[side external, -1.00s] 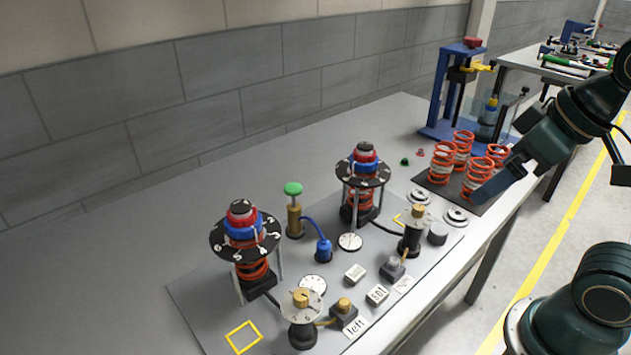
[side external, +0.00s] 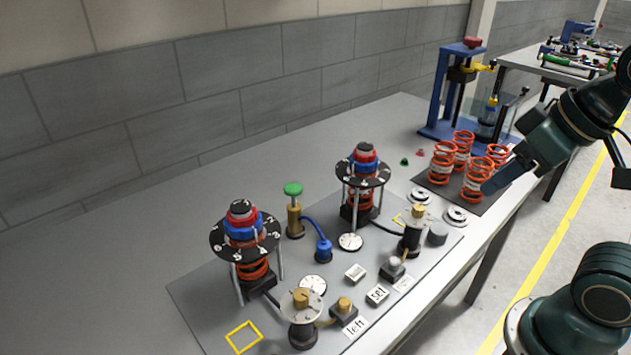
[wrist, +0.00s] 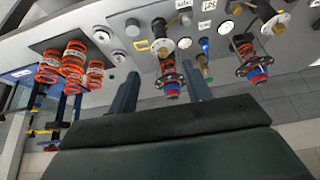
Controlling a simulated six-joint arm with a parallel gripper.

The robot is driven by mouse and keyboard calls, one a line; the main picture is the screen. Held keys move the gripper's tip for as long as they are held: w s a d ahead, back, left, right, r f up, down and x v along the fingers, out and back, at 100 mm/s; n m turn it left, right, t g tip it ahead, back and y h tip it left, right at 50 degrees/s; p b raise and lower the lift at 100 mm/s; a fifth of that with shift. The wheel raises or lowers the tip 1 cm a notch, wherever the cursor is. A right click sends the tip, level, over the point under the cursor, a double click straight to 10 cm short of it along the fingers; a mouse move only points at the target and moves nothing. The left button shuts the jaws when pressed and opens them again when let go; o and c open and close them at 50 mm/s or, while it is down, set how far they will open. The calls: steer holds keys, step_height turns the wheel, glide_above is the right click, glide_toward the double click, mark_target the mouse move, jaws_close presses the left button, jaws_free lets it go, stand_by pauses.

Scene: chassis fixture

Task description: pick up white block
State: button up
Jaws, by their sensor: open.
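A small white block (side external: 355,272) with a dark mark on top sits on the grey fixture plate (side external: 205,310), between the two spring stations. My gripper (side external: 492,186) is over the black mat beside the orange springs, well to the right of and away from the block. In the wrist view my gripper (wrist: 163,88) has its two fingers spread with nothing held between them.
Orange springs (side external: 440,162) stand on a black mat (side external: 472,203) close to my gripper. Two spring stations with black discs (side external: 245,250) (side external: 363,172) rise from the plate. A green-topped plunger (side external: 293,190) and a "set" block (side external: 377,293) are near the white block. A blue press (side external: 436,95) stands behind.

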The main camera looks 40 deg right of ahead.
steer(key=shift+w, duration=0.1)
steer(key=w+a+f+n+g+y, duration=0.4)
steer(key=w+a+f+n, duration=0.4)
steer(key=n, duration=0.9)
steer(key=shift+w+a+f+n+g+y, duration=0.2)
steer(key=shift+w+f+n+g+y, duration=0.15)
steer(key=shift+f+g, duration=0.35)
steer(key=shift+a, duration=0.1)
glide_toward(376, 294)
steer(key=x, duration=0.2)
steer(key=shift+s+a+f, duration=0.1)
steer(key=shift+a+f, duration=0.05)
steer(key=shift+a, duration=0.2)
steer(key=shift+f, duration=0.2)
steer(key=shift+a+f, duration=0.1)
steer(key=shift+x, duration=2.5)
